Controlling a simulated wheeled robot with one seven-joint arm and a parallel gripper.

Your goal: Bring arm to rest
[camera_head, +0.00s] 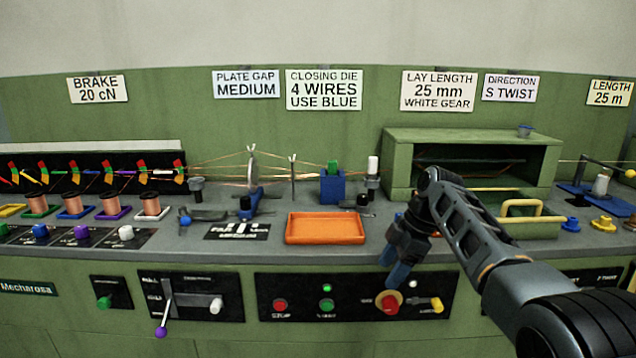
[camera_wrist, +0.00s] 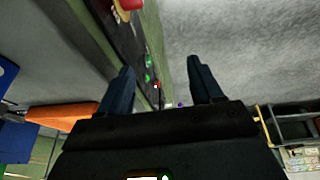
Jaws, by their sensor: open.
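My gripper (camera_head: 396,272) hangs in front of the control panel (camera_head: 262,300), fingers pointing down, near the red knob with a yellow ring (camera_head: 389,301). In the wrist view my gripper (camera_wrist: 163,90) shows two dark blue fingers spread apart with nothing between them. My arm comes in from the lower right and bends down over the bench front. I cannot tell whether the fingertips touch the red knob in the head view. The red knob also shows at the top of the wrist view (camera_wrist: 130,4).
An orange tray (camera_head: 325,228) sits on the bench left of my gripper. A green housing (camera_head: 400,165) with a yellow handle (camera_head: 532,211) stands behind my arm. A lever with a purple ball (camera_head: 160,332) juts from the panel at left. Grey floor shows free in the wrist view.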

